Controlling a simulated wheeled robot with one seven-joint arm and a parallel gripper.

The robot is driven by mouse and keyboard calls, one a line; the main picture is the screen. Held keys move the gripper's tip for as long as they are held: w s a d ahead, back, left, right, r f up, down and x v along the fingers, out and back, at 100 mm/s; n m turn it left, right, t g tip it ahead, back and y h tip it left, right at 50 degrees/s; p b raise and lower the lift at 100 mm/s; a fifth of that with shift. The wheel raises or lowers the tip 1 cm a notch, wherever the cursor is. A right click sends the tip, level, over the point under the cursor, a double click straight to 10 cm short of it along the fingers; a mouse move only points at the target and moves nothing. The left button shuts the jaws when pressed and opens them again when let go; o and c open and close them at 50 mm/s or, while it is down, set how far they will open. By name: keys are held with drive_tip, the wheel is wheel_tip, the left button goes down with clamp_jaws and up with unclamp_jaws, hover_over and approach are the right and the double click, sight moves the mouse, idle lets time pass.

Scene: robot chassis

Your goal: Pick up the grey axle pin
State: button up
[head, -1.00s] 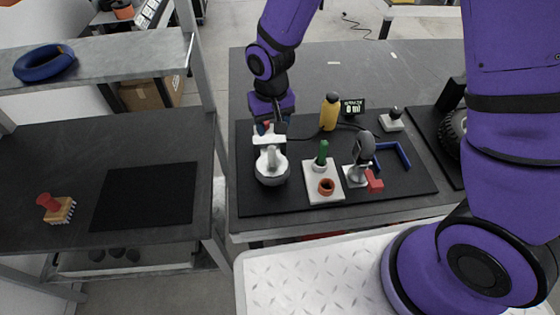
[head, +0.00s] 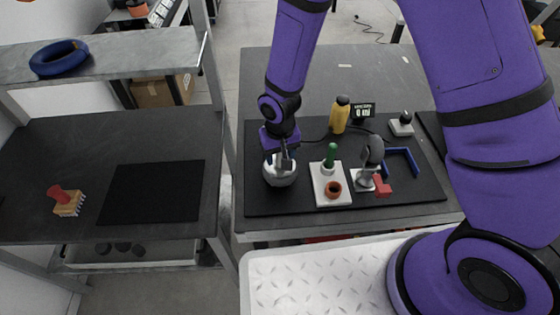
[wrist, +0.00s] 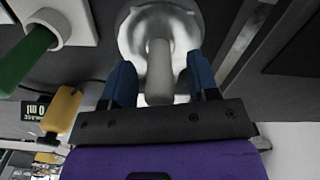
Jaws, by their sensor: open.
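The grey axle pin (wrist: 159,72) stands up from the middle of a round pale grey holder (wrist: 133,38) in the wrist view. My gripper (wrist: 160,66) is open, with one blue finger on each side of the pin and a visible gap to each. In the head view my gripper (head: 283,157) is right over the round holder (head: 280,178), and the pin there is mostly hidden by the fingers.
A grey upright part (head: 372,158), a red piece (head: 382,187), a yellow bottle (head: 339,115) and a small display (head: 362,112) stand farther right.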

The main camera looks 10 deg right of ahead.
drive_tip(key=shift+f, duration=0.6)
clamp_jaws()
